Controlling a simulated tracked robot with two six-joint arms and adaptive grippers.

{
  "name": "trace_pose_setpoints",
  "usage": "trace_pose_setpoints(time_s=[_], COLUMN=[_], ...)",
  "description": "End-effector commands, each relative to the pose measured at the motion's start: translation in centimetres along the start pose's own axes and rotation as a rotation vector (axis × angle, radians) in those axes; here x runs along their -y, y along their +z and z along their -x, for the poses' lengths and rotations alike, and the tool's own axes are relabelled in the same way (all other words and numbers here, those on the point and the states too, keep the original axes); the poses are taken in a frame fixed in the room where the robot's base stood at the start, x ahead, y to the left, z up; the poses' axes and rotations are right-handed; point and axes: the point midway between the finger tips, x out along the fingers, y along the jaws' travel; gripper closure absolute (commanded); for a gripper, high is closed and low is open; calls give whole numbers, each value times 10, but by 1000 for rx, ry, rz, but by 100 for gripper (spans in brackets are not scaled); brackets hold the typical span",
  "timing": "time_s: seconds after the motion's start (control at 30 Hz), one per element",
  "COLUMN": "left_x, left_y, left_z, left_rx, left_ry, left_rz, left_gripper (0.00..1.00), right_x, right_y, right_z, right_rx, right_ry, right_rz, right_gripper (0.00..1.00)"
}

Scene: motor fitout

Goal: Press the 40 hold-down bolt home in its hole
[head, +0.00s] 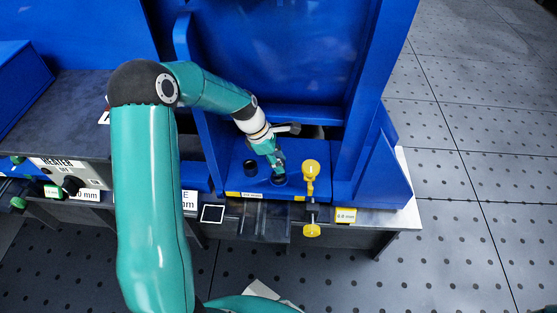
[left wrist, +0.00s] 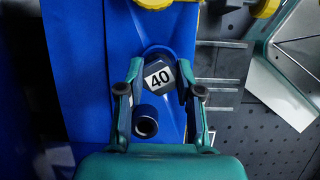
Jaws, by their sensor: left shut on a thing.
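The 40 hold-down bolt (left wrist: 159,77) has a dark head with a white "40" label. In the left wrist view it sits between the two fingers of my left gripper (left wrist: 160,92), which is shut on it. Beyond the head is a round blue rim (left wrist: 158,50); how deep the bolt sits there cannot be told. In the head view my left gripper (head: 279,174) points down at the front of the blue base, and a dark round part (head: 279,180) shows at its tips. My right gripper is not in view.
A dark hollow cylinder (left wrist: 147,122) stands beside the bolt; it also shows in the head view (head: 250,166). A yellow-knobbed clamp-like part (head: 310,169) stands close on the right. Tall blue walls (head: 283,60) rise behind. Labels line the front edge.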

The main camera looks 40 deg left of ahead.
Motion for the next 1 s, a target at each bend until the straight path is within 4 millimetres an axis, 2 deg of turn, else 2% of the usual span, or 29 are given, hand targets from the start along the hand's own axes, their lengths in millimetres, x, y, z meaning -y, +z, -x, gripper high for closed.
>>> trace_pose_setpoints(time_s=[1.0], left_x=[0], left_y=[-10], left_z=[-24], left_rx=[0], left_ry=[0], left_rz=[1], left_gripper=[100], right_x=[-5], right_y=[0], right_z=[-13], right_rx=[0], right_ry=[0], right_rz=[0], right_gripper=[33])
